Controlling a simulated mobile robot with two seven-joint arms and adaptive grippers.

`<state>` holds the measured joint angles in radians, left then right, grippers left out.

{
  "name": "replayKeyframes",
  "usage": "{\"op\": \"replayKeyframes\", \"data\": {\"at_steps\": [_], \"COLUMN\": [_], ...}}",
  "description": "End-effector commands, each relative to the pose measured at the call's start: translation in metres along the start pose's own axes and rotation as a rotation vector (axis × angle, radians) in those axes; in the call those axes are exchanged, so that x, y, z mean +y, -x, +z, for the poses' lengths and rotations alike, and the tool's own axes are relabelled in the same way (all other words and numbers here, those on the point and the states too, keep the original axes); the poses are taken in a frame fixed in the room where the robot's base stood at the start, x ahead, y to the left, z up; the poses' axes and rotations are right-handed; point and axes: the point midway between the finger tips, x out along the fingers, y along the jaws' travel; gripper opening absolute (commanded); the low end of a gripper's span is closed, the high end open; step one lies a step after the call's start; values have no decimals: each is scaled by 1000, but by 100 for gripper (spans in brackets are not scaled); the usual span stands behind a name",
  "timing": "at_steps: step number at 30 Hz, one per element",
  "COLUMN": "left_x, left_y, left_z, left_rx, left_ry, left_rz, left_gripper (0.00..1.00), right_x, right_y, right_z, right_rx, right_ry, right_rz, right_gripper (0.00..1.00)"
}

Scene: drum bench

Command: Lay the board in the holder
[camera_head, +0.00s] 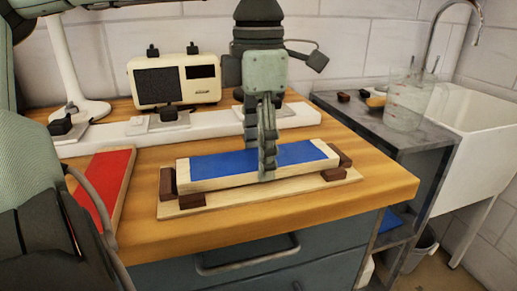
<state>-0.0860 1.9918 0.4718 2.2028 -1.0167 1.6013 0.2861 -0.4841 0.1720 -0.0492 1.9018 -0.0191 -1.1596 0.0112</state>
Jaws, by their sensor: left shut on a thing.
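The board (215,165), a pale wooden piece with a blue top, lies roughly level over the holder (265,197). The holder is a pale base plate with dark brown blocks at its ends. The board's ends are between these blocks, but I cannot tell whether its underside touches the base. My left gripper (267,165) points straight down at the board's middle and is shut on it, with a finger in front of its near edge. The far finger's contact is hidden. My right gripper is not in view.
A red-topped panel (108,178) lies on the bench left of the holder. A cream device (174,80) and a long white strip (200,128) stand behind. A grey side table (375,123) with a clear jug (405,103) is at right. Bare wood shows right of the holder.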

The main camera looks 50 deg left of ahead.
Motion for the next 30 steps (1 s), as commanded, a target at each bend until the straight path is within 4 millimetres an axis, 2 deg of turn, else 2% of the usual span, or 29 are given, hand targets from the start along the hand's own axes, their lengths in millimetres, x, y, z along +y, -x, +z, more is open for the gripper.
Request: {"op": "replayKeyframes", "data": {"at_steps": [10,11,16,26,30], "left_x": [0,0,0,0,1], "left_y": [-6,-5,-5,-4,10], "left_z": [0,0,0,0,0], "left_rx": [0,0,0,0,0], "left_ry": [0,0,0,0,1], "left_rz": [1,1,0,1,4], "left_gripper": [23,62,82,82,82], "right_x": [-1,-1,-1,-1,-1], "right_y": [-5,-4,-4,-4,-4], "right_z": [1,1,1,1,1], "right_rx": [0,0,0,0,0], "right_ry": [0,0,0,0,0], "right_rz": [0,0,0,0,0], "right_gripper": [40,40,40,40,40]}}
